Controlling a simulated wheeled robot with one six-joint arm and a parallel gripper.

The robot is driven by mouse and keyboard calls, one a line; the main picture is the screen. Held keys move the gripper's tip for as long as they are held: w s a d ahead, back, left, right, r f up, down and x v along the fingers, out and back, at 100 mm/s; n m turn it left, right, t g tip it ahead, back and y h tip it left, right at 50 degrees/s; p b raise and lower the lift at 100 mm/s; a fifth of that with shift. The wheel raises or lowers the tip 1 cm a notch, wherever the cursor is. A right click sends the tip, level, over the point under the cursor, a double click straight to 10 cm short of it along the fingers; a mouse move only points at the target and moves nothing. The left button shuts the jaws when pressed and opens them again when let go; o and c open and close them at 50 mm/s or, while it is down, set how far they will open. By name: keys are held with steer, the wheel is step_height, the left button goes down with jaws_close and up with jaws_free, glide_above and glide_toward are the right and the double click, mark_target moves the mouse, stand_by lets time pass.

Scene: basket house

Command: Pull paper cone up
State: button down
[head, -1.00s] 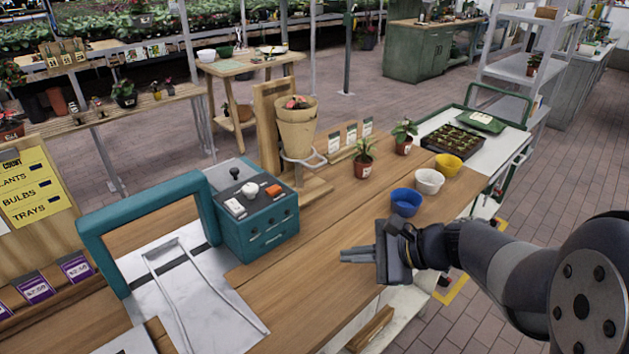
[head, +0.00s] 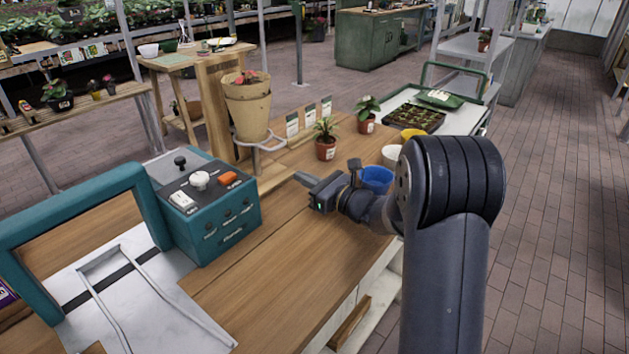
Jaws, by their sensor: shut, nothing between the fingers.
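A tan paper cone (head: 248,112) stands upright in a wire ring on a wooden stand (head: 217,110), left of centre in the head view. Red flowers or leaves (head: 246,78) show at its open top. My gripper (head: 303,181) is shut and empty above the wooden counter. It is apart from the cone, to its right and lower in the picture, in front of the small potted plant. It points left.
A teal box (head: 208,213) with knobs and a teal frame (head: 85,205) stand on the left. A potted plant (head: 325,140), a blue bowl (head: 376,180) and a white bowl (head: 392,156) are near my gripper. The front counter (head: 270,270) is clear.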

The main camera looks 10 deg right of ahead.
mark_target(280, 145)
steer(key=x, duration=0.4)
steer(key=shift+r, duration=0.1)
steer(key=r, duration=0.1)
steer(key=r+p, duration=0.1)
steer(key=a+r, duration=0.1)
steer(key=shift+w+r+p, duration=0.4)
steer(key=shift+r, duration=1.1)
